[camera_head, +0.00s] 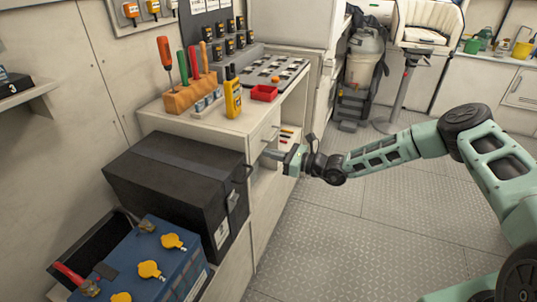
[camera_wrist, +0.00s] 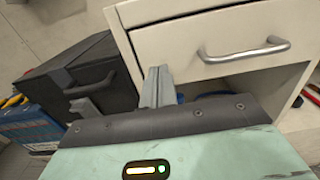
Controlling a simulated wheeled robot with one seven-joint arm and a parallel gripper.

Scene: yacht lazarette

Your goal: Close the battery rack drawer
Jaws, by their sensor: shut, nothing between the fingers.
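My gripper (camera_head: 270,154) is shut and empty. It is in front of the white cabinet, just below the handle of its upper white drawer (camera_head: 264,135). In the wrist view the closed fingers (camera_wrist: 158,82) overlap the lower left part of this drawer front (camera_wrist: 185,35), left of its metal bar handle (camera_wrist: 245,50). I cannot tell whether they touch it. A black box-like unit (camera_head: 180,180) with a front handle is left of the gripper; it also shows in the wrist view (camera_wrist: 75,82). A blue battery (camera_head: 150,262) with yellow caps is at lower left. No drawer is clearly identifiable as the battery rack drawer.
The counter holds a wooden tool block (camera_head: 190,95), a yellow meter (camera_head: 232,98) and a red tray (camera_head: 264,93). The grey floor (camera_head: 340,235) in front is clear.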

